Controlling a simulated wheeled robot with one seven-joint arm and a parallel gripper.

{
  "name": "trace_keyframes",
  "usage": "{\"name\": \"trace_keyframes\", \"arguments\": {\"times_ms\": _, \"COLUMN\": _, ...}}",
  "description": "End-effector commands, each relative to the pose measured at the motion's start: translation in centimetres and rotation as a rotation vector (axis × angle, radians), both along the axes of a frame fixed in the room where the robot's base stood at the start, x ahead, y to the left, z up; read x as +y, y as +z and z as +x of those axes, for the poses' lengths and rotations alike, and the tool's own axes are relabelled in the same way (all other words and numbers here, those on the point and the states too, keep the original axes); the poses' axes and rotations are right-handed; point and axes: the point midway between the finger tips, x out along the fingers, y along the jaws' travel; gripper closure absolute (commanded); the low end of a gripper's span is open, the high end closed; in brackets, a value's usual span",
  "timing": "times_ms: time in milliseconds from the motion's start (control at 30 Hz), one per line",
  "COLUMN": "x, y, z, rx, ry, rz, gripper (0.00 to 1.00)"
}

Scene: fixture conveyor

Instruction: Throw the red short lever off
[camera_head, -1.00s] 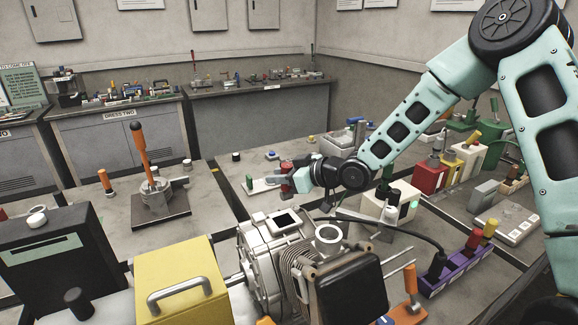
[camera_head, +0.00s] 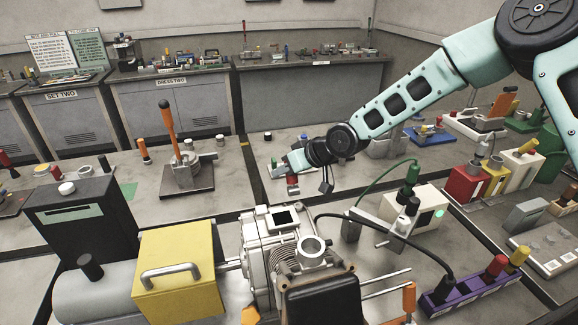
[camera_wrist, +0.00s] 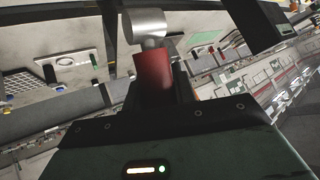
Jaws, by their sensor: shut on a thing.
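The red short lever shows in the wrist view as a red cylindrical grip (camera_wrist: 153,72) with a silver metal piece (camera_wrist: 146,24) at its far end. My gripper (camera_wrist: 165,92) is shut on the red grip. In the head view, my gripper (camera_head: 296,164) is over the bench behind the engine-like machine, and a small red part (camera_head: 292,181) shows just below its fingers. The lever's base is partly hidden by the gripper, and I cannot tell the lever's exact angle.
A tall orange-handled lever (camera_head: 168,118) stands left of my gripper. A metal machine (camera_head: 270,250) and yellow box (camera_head: 176,262) are in front. A white box with a green light (camera_head: 418,222) and cables stand to the right. Bare bench (camera_head: 225,175) lies to the left.

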Motion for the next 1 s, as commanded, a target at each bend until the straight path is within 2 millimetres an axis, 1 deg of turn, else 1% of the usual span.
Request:
{"name": "trace_keyframes", "arguments": {"times_ms": 300, "x": 0.0, "y": 0.0, "z": 0.1, "rx": 0.001, "ry": -0.002, "rz": 0.0, "gripper": 1.0}}
{"name": "trace_keyframes", "arguments": {"times_ms": 333, "x": 0.0, "y": 0.0, "z": 0.1, "rx": 0.001, "ry": -0.002, "rz": 0.0, "gripper": 0.65}}
{"name": "trace_keyframes", "arguments": {"times_ms": 367, "x": 0.0, "y": 0.0, "z": 0.1, "rx": 0.001, "ry": -0.002, "rz": 0.0, "gripper": 0.56}}
{"name": "trace_keyframes", "arguments": {"times_ms": 400, "x": 0.0, "y": 0.0, "z": 0.1, "rx": 0.0, "ry": -0.001, "rz": 0.0, "gripper": 0.51}}
{"name": "trace_keyframes", "arguments": {"times_ms": 667, "x": -0.1, "y": 0.0, "z": 0.0, "rx": 0.0, "ry": -0.002, "rz": 0.0, "gripper": 0.51}}
{"name": "trace_keyframes", "arguments": {"times_ms": 767, "x": -0.4, "y": 0.3, "z": -0.1, "rx": -0.001, "ry": -0.002, "rz": 0.001, "gripper": 0.51}}
{"name": "trace_keyframes", "arguments": {"times_ms": 867, "x": -1.2, "y": 1.0, "z": -0.5, "rx": -0.002, "ry": -0.004, "rz": 0.001, "gripper": 0.51}}
{"name": "trace_keyframes", "arguments": {"times_ms": 1000, "x": -2.8, "y": 2.6, "z": -1.6, "rx": -0.002, "ry": -0.005, "rz": 0.0, "gripper": 0.51}}
